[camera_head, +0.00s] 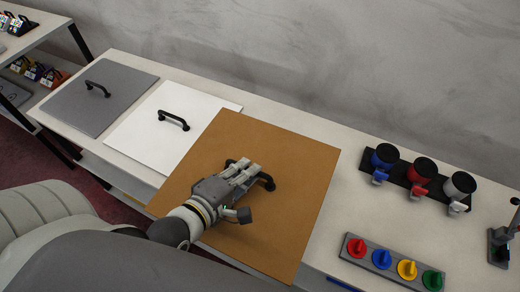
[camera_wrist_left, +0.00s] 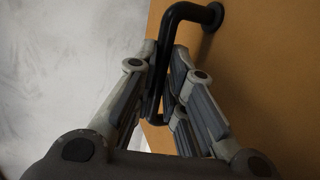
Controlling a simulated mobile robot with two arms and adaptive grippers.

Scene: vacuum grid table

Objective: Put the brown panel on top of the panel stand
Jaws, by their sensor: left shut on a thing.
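The brown panel (camera_head: 285,150) is a flat square board with a black bar handle (camera_head: 266,183) near its middle. In the head view its left edge covers part of the white panel. My left gripper (camera_head: 254,170) is shut on that handle. In the left wrist view its fingers (camera_wrist_left: 163,80) lie on both sides of the black handle (camera_wrist_left: 185,12), with the brown face (camera_wrist_left: 265,70) behind. I cannot tell whether the panel touches the table or is held above it. I cannot make out a separate panel stand. My right gripper is not in view.
A white panel (camera_head: 140,135) and a grey panel (camera_head: 85,110), both with black handles, lie left on the pale table (camera_head: 340,190). On the right are a black rack (camera_head: 400,183) with blue, red and white items, a strip of coloured knobs (camera_head: 380,270) and a lever device (camera_head: 498,245).

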